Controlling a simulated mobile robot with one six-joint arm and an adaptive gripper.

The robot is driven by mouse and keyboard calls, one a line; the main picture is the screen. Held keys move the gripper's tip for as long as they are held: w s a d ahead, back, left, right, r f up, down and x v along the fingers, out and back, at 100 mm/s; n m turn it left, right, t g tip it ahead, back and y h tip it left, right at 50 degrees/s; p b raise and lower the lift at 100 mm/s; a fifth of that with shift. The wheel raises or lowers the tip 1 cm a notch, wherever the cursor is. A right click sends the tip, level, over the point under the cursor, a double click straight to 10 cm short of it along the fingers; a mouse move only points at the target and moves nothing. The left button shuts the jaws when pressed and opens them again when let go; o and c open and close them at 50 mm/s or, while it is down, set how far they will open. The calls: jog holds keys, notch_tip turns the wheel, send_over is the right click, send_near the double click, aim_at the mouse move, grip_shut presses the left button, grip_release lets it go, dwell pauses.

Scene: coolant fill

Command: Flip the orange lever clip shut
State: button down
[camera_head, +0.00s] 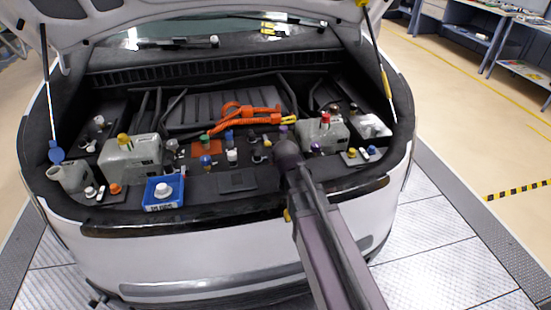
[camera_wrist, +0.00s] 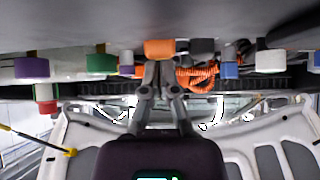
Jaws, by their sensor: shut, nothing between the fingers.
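In the wrist view, an orange block (camera_wrist: 160,48) sits right at the tips of my gripper (camera_wrist: 160,68). It may be the lever clip, but I cannot tell its lever position or whether the fingers touch it. My gripper's fingers converge and are shut, with nothing held. In the head view, my arm reaches into the engine bay from the front and hides the fingertips. An orange connector with cables (camera_head: 240,116) lies behind the arm's end, at the middle of the bay. Orange coiled cable (camera_wrist: 198,75) also shows in the wrist view.
Colored caps stand close around my gripper: green (camera_wrist: 101,64), purple (camera_wrist: 32,68), blue (camera_wrist: 230,70) and white (camera_wrist: 271,60). The raised hood is held by struts (camera_head: 380,60).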

jog(key=shift+w+a, duration=0.1)
jog(key=shift+w, duration=0.3)
jog(key=shift+r, duration=0.2)
notch_tip(320, 180, up, 4)
jog(key=p, duration=0.4)
jog(key=shift+r, duration=0.1)
jog(key=s, duration=0.3)
jog(key=s+d+r+p, duration=0.1)
jog(key=s, duration=0.2)
jog(key=s+p, duration=0.1)
jog(key=s, duration=0.2)
jog(key=shift+s+d+r, duration=0.3)
jog(key=shift+r, duration=0.05)
